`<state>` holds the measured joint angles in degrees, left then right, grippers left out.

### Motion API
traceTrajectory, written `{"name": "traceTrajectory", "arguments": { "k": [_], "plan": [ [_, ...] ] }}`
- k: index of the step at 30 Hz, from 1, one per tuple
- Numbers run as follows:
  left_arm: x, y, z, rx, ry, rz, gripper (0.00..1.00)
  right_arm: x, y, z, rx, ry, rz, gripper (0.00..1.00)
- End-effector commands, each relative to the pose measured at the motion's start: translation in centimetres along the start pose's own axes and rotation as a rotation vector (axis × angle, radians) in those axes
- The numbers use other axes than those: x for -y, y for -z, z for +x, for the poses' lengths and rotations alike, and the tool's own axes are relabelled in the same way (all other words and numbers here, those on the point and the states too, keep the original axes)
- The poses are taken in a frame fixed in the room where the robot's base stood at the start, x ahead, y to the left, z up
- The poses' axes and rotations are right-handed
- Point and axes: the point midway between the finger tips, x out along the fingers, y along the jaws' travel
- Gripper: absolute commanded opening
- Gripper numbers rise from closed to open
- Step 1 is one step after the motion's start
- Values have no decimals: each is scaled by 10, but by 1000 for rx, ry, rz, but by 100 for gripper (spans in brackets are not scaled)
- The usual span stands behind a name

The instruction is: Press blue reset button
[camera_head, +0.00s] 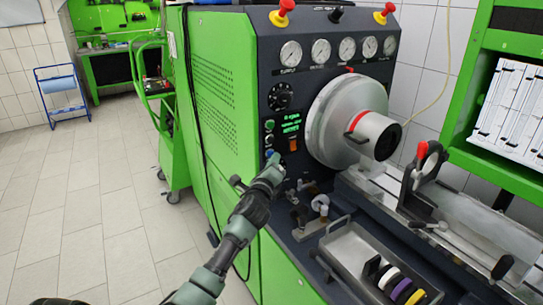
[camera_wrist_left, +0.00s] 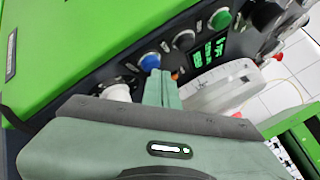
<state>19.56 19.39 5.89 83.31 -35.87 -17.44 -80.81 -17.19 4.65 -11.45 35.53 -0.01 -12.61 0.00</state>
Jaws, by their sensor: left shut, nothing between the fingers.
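The blue button (camera_wrist_left: 150,61) sits on the dark control panel (camera_wrist_left: 128,66), in a row with a dark button (camera_wrist_left: 184,39) and a green button (camera_wrist_left: 221,19). In the head view the blue button (camera_head: 269,153) shows small, just above the tip of my left gripper (camera_head: 275,160). My left gripper is shut and empty. In the wrist view its closed fingertips (camera_wrist_left: 157,74) lie right beside the lower edge of the blue button. I cannot tell whether they touch it. My right gripper is not in view.
A lit green display (camera_head: 291,123) and an orange switch (camera_head: 293,145) are close by. Below is a grey tray (camera_head: 345,250) with coloured rings. The tiled floor (camera_head: 95,210) at left is clear.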

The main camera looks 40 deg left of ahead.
Motion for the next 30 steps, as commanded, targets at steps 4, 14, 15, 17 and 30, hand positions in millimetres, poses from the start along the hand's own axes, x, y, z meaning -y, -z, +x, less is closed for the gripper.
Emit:
{"name": "traceTrajectory", "arguments": {
  "k": [4,14,15,17,30],
  "plan": [
    [-1,-1,2,0,1,0,0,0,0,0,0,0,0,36],
    [-2,-4,4,1,1,0,0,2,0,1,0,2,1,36],
    [-3,-4,5,1,1,0,0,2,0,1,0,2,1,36],
    [-3,-4,5,1,1,0,0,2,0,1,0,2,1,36],
    [-3,-4,5,1,0,0,0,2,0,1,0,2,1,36]
  ]
}}
